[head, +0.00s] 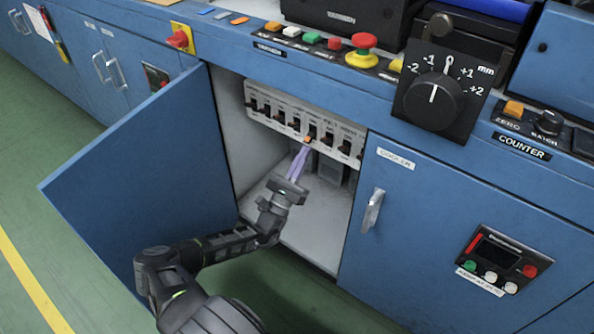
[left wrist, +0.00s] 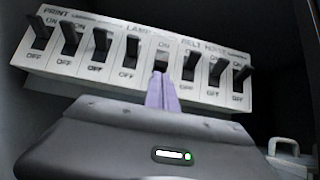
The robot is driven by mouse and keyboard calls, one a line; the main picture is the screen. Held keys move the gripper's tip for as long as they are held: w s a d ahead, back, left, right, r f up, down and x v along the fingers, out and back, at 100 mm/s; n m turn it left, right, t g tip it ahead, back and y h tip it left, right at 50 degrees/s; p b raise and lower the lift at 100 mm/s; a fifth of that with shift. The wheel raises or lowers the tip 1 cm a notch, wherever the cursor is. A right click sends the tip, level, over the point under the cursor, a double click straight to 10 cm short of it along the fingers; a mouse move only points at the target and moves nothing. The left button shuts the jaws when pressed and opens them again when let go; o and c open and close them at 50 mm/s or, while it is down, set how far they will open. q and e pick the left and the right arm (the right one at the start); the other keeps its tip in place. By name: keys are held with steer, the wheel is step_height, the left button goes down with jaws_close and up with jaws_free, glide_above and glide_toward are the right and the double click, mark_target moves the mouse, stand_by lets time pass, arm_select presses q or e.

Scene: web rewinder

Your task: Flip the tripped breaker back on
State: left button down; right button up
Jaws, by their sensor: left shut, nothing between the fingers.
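A white breaker panel (head: 270,109) with a row of black levers is mounted inside the open blue cabinet; it also spans the left wrist view (left wrist: 112,72), with ON printed above and OFF below. My left gripper (head: 303,151) reaches in from below, with its pale purple fingers shut and empty. In the left wrist view the fingertips (left wrist: 162,80) are right in front of a breaker (left wrist: 162,54) near the middle, whose lever is mostly hidden. An orange spot (head: 307,139) shows just above the fingertips in the head view. I cannot tell whether they touch the lever.
The open cabinet door (head: 135,175) stands to the left of my arm. The closed cooler door (head: 440,230) with its handle (head: 373,211) is to the right. Buttons and a red emergency stop (head: 363,42) line the counter above.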

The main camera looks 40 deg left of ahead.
arm_select(q)
steer(key=shift+w+r, duration=0.4)
arm_select(e)
steer(key=shift+f, duration=0.1)
